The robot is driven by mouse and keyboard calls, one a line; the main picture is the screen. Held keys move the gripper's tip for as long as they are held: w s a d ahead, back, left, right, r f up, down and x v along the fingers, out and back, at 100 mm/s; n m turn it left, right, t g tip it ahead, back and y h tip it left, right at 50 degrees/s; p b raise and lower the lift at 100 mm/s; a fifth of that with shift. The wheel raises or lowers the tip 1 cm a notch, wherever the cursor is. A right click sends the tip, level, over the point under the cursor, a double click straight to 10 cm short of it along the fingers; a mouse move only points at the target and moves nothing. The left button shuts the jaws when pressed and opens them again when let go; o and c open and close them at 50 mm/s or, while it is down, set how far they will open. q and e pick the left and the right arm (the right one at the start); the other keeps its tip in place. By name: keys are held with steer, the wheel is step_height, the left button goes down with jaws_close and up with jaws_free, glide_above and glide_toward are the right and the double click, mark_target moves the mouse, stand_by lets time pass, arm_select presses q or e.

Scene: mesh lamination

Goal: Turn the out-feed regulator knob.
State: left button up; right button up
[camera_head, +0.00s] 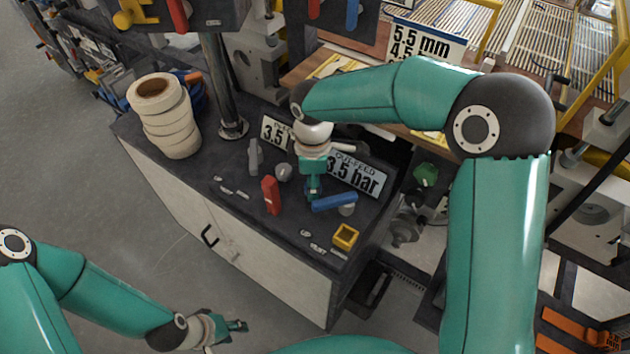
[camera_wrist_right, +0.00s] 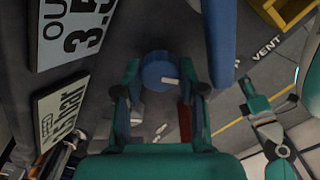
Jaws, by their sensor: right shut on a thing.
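The out-feed regulator knob is a round blue knob with a white mark; it shows in the right wrist view (camera_wrist_right: 160,70) between my fingers. My right gripper (camera_head: 313,194) points down over the cabinet top, in front of the out-feed sign (camera_head: 358,176) reading 3.5 bar. It is shut on the knob, one finger on each side (camera_wrist_right: 161,92). In the head view the gripper hides the knob. My left gripper (camera_head: 236,326) hangs low beside the cabinet, away from the controls, holding nothing visible; its opening is too small to judge.
A red lever (camera_head: 271,195), a grey knob (camera_head: 283,172) and a blue lever (camera_head: 334,202) stand close around my right gripper. A yellow square part (camera_head: 345,236) is nearer the front. A stack of white rolls (camera_head: 165,122) stands at the cabinet's left end.

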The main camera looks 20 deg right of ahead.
steer(key=m+b, duration=0.1)
steer(key=m, duration=0.3)
steer(key=shift+w+b, duration=0.15)
steer(key=shift+b, duration=0.15)
steer(key=shift+r+m+b, duration=0.15)
steer(key=shift+m+b, duration=0.4)
steer(key=shift+m, duration=1.65)
steer(key=o, duration=0.9)
steer(key=shift+c, duration=0.2)
step_height(320, 180, up, 12)
steer(key=shift+f, duration=0.1)
